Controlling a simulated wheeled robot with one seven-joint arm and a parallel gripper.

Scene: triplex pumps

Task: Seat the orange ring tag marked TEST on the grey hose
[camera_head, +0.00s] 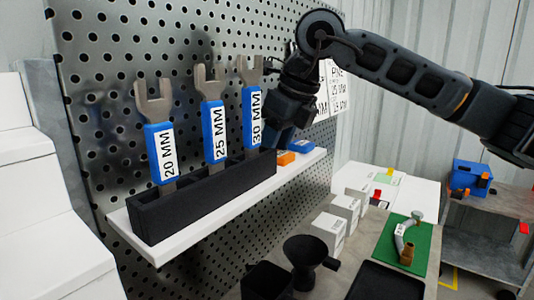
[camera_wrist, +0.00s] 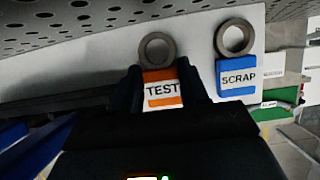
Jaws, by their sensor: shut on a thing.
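The orange tag marked TEST (camera_wrist: 163,88) has a grey ring (camera_wrist: 157,48) at its far end. It lies between the two fingers of my gripper (camera_wrist: 161,84), which is shut on its orange body. In the head view, the orange tag (camera_head: 286,158) shows at the white shelf, just below my gripper (camera_head: 283,140); whether it still touches the shelf I cannot tell. The short grey hose (camera_head: 401,237) stands bent on a green mat (camera_head: 421,257) on the bench at the lower right, with a white label and a brass-coloured end. My gripper is far from it.
A blue SCRAP tag (camera_wrist: 237,78) lies right of the TEST tag on the shelf (camera_head: 222,207). A black rack (camera_head: 205,198) holds three blue-handled wrenches left of my gripper. The pegboard is close behind. White boxes (camera_head: 328,232) and a black funnel (camera_head: 305,255) stand on the bench.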

